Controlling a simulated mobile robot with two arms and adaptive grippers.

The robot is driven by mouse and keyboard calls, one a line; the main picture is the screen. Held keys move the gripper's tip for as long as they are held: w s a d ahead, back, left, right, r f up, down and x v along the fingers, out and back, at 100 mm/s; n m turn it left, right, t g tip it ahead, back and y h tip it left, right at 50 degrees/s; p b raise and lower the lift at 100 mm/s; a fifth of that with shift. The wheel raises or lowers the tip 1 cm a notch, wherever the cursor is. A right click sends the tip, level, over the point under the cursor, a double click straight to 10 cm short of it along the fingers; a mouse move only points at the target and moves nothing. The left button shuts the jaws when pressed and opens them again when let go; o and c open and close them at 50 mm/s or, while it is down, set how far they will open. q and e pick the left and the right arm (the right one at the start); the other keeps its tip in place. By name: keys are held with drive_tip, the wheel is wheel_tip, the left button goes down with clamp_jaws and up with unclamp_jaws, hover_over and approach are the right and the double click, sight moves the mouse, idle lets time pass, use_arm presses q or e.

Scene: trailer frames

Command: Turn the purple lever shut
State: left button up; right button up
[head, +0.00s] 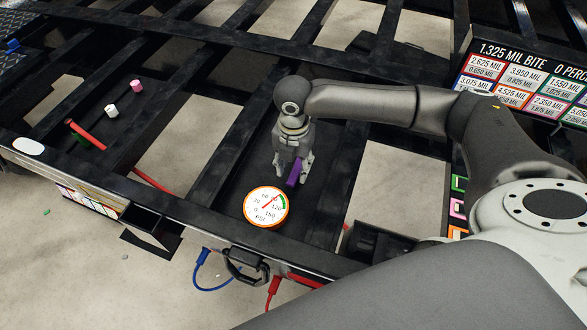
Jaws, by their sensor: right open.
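The purple lever (295,174) stands tilted on the black trailer frame, just behind the round pressure gauge (266,207). The gauge has a white face with an orange rim, a red needle and a green band. My right gripper (292,176) points down at the lever, with its fingers apart. The lever shows between or just in front of the fingers; I cannot tell whether they touch it. The lever's base is partly hidden by the gripper. My left gripper is not in view.
Black frame beams with open gaps surround the lever. A red handle (86,134) and white and pink cylinders (111,112) are at the left. Blue (202,257) and red (273,287) hose connectors hang at the front edge. A label board (530,75) stands at the right.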

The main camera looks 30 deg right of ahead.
sight(296, 174)
wheel_tip(296, 174, down, 3)
drive_tip(key=shift+r, duration=0.2)
drive_tip(key=shift+c, duration=0.6)
drive_tip(key=c, duration=0.5)
clamp_jaws()
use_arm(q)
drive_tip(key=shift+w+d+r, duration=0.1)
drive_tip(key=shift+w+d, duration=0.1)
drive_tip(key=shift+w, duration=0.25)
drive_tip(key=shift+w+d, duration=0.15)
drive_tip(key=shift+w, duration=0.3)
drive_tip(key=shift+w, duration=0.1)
